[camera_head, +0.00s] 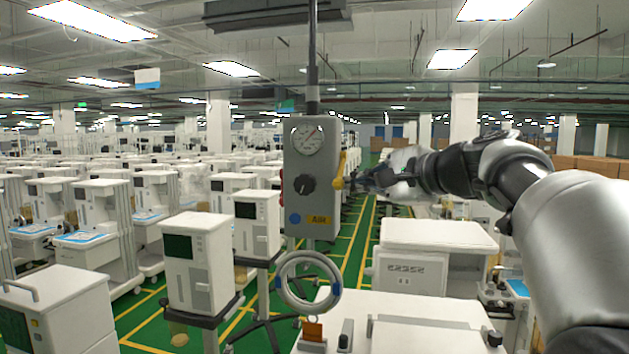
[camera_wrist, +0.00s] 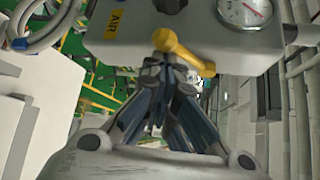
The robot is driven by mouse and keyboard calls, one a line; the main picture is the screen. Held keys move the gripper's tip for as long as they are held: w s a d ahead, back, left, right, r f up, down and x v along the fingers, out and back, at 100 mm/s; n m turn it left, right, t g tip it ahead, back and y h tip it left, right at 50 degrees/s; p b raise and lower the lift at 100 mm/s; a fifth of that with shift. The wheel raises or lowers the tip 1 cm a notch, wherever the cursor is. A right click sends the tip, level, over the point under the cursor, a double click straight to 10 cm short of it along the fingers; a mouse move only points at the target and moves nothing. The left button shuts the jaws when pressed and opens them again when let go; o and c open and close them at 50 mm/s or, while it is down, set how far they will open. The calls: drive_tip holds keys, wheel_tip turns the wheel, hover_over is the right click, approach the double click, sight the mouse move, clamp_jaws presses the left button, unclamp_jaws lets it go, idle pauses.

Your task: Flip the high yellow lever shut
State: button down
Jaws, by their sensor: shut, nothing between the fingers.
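The yellow lever (camera_head: 340,170) is on the right side of a grey hanging box (camera_head: 312,220) with a gauge, a black knob and an AIR label. In the head view the lever runs roughly up and down. In the wrist view the lever (camera_wrist: 184,50) shows as a yellow bar with a rounded knob, on the side of the box (camera_wrist: 125,50). My gripper (camera_head: 352,181) is just right of the lever, pointing left. In the wrist view its fingertips (camera_wrist: 165,62) are together with nothing between them, right at the lever. I cannot tell whether they touch it.
A coiled grey hose (camera_head: 308,308) hangs below the box. White carts (camera_head: 436,236) stand below and to the right, and a white cabinet (camera_head: 200,262) stands at the left. A dark pole (camera_head: 313,60) holds the box from above. The green aisle (camera_head: 362,232) behind is open.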

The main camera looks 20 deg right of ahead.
drive_tip(key=shift+r, duration=0.15)
drive_tip(key=shift+s+a+r+p, duration=0.25)
drive_tip(key=shift+s+r, duration=0.05)
drive_tip(key=shift+r, duration=0.2)
drive_tip(key=shift+s+a+r+p, duration=0.2)
drive_tip(key=shift+s+r, duration=0.1)
drive_tip(key=shift+r, duration=0.25)
